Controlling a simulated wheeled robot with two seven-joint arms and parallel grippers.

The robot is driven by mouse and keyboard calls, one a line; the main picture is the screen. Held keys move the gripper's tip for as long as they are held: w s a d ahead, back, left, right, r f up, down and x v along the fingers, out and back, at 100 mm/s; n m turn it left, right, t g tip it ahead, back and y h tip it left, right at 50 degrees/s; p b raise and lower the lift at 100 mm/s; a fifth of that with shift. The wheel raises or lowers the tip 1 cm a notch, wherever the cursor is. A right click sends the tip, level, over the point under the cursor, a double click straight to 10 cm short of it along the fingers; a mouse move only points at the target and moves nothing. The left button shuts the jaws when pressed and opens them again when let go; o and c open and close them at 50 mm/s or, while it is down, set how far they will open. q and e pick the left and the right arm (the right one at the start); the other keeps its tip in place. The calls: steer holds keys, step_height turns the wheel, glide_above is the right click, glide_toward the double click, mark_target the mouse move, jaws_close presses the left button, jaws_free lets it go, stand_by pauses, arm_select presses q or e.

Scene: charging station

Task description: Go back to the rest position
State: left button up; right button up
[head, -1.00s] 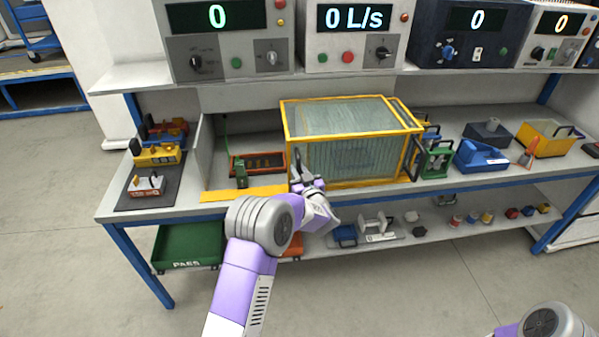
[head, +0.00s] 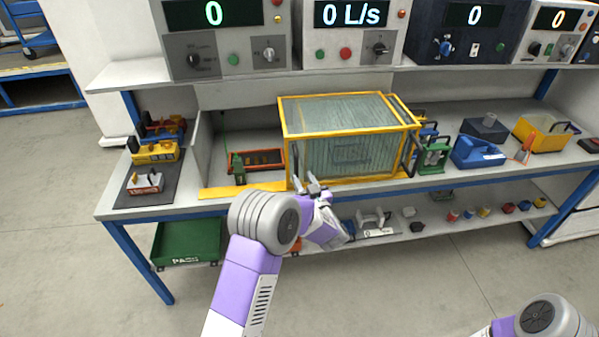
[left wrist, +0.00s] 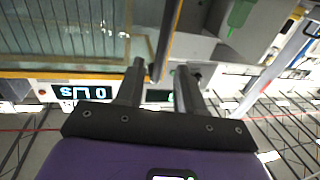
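My left gripper (head: 306,183) is in front of the lower left corner of the yellow-framed clear box (head: 350,150), near the bench's front edge. Its two fingers are apart with nothing between them; the left wrist view shows the gap between the fingertips (left wrist: 160,72). The box's yellow frame and clear panel (left wrist: 60,35) fill the upper left of that view. I cannot tell from the head view whether the fingers touch the box. My right arm shows only at the lower right, and its gripper is out of view.
The workbench has a yellow strip (head: 240,191) along its front edge and a lower shelf (head: 450,226) with small parts. A green bin (head: 187,243) hangs low at left. A blue case (head: 478,152) and a yellow bin (head: 543,133) stand at right. The floor in front is clear.

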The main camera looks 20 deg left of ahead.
arm_select(q)
steer(key=shift+s+d, duration=0.35)
steer(key=shift+s, duration=0.1)
steer(key=s+d+f+m+g+h, duration=0.1)
steer(key=s+d+f+m+h, duration=0.15)
steer(key=f, duration=0.55)
steer(key=s+d+f+m+g+h, duration=0.1)
steer(key=s+d+f+g+h, duration=0.1)
steer(key=s+f+h, duration=0.35)
steer(key=s+d+f+m+g+h, duration=0.1)
steer(key=s+d+f+h, duration=0.15)
steer(key=f, duration=0.65)
steer(key=s+d+f+g+h, duration=0.2)
steer(key=s+d+g, duration=0.1)
steer(key=s, duration=0.5)
steer(key=s+d+f+m+g+h, duration=0.1)
steer(key=s+d+f+g+h, duration=0.1)
steer(key=s, duration=0.6)
steer(key=s+d+f+g+h, duration=0.2)
steer(key=s+d+f+g, duration=0.1)
steer(key=s, duration=0.5)
steer(key=shift+d+f+g, duration=0.25)
steer(key=shift+d+g, duration=0.15)
steer(key=shift+d, duration=0.2)
steer(key=shift+a, duration=0.15)
